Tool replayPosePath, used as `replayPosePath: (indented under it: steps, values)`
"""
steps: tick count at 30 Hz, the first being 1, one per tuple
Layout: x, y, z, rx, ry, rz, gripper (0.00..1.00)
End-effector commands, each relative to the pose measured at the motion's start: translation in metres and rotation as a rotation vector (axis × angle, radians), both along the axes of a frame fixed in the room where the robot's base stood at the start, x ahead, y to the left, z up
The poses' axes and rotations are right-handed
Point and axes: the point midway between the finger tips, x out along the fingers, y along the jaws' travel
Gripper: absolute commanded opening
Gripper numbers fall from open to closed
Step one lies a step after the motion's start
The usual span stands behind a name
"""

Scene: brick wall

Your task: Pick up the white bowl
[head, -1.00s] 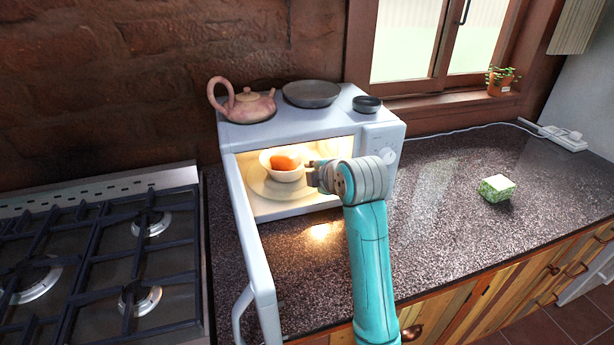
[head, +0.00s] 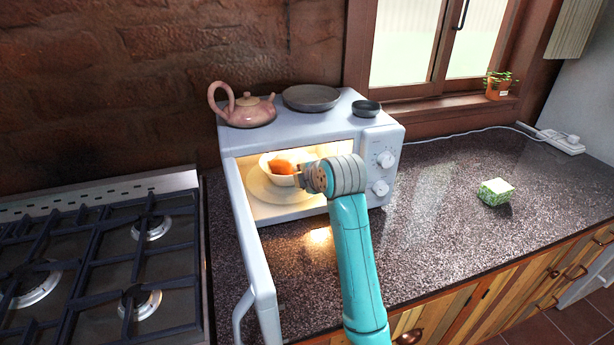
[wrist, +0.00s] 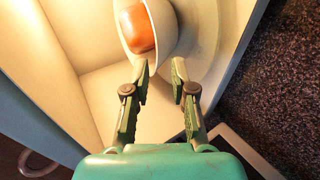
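The white bowl (head: 268,164) stands inside the lit, open microwave (head: 300,133) on its round plate (head: 262,190). An orange-red item (head: 284,167) lies in the bowl. In the wrist view the bowl (wrist: 166,32) is at the top, just past the fingertips, with the orange-red item (wrist: 137,28) in it. My gripper (wrist: 159,72) is open, with a gap between its fingers and nothing held. In the head view my gripper (head: 300,178) is at the microwave's opening, at the bowl's right side, and its fingers are partly hidden by my wrist.
The microwave door (head: 254,250) stands open at the left. A pink teapot (head: 247,110), a grey pan (head: 311,97) and a small dark bowl (head: 366,108) are on top. A stove (head: 110,250) is at left. A green-white block (head: 495,191) lies on the open counter (head: 450,220).

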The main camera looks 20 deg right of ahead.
Motion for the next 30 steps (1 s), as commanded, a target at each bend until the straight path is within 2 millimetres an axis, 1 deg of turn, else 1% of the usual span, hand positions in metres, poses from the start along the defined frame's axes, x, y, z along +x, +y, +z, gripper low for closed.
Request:
replayPosePath:
  steps: [3,10,15,24,26,27,30]
  values:
    - [0.016,0.002,-0.012,0.0,0.003,0.001,0.25]
    - [0.038,0.004,-0.026,0.0,0.001,0.001,0.25]
    - [0.045,0.005,-0.03,0.0,0.0,0.0,0.25]
    - [0.046,0.005,-0.03,0.0,0.0,0.0,0.25]
    - [0.046,0.005,-0.03,0.0,0.0,0.0,0.1]
    - [0.045,0.005,-0.031,0.0,0.0,0.0,0.0]
    - [0.045,0.005,-0.031,0.0,0.0,0.0,0.0]
